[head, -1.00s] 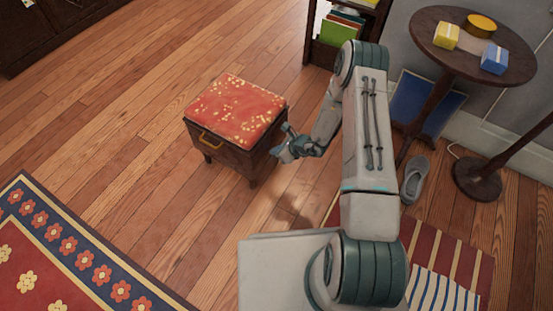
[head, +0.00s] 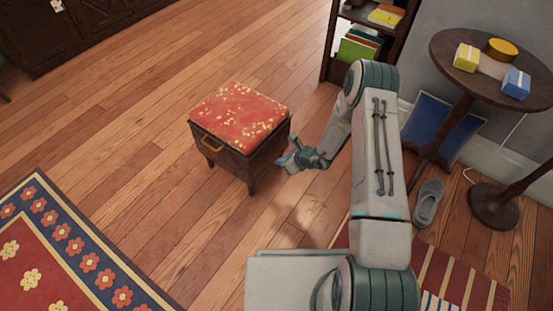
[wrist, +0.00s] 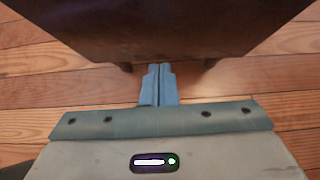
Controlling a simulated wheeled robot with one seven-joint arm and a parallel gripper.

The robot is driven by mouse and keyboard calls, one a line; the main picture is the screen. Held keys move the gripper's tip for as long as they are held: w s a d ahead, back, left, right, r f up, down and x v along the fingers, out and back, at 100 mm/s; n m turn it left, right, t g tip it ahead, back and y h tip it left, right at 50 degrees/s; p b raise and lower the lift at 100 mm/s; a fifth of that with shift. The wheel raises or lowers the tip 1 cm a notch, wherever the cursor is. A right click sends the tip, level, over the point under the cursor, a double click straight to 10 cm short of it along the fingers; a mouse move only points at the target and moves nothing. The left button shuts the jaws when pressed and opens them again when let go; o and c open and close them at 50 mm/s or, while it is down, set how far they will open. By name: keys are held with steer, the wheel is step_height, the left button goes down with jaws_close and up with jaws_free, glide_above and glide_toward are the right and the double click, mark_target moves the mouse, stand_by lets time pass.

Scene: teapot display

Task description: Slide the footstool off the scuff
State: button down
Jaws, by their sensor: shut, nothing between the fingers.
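The footstool (head: 225,148) stands upright on the plank floor, a dark wooden box with a red, yellow-flecked cushion top, a brass handle and short legs. A paler worn-looking patch (head: 312,212) shows on the floor to its lower right, clear of the stool; I take it for the scuff, though shadow blurs its edges. My gripper (head: 284,163) is low beside the stool's right side. In the wrist view the blue fingers (wrist: 160,72) are together and empty, their tips at the stool's dark side (wrist: 160,35). Whether they touch it is hard to tell.
A patterned rug (head: 75,245) lies at lower left. A bookshelf (head: 330,45), a round table (head: 450,50) with small boxes, a grey shoe (head: 428,203) and a striped mat (head: 450,275) are to the right. Floor left of the stool is clear.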

steer(key=p+v, duration=0.4)
steer(key=v, duration=0.6)
steer(key=shift+s+d, duration=0.4)
steer(key=shift+d, duration=0.15)
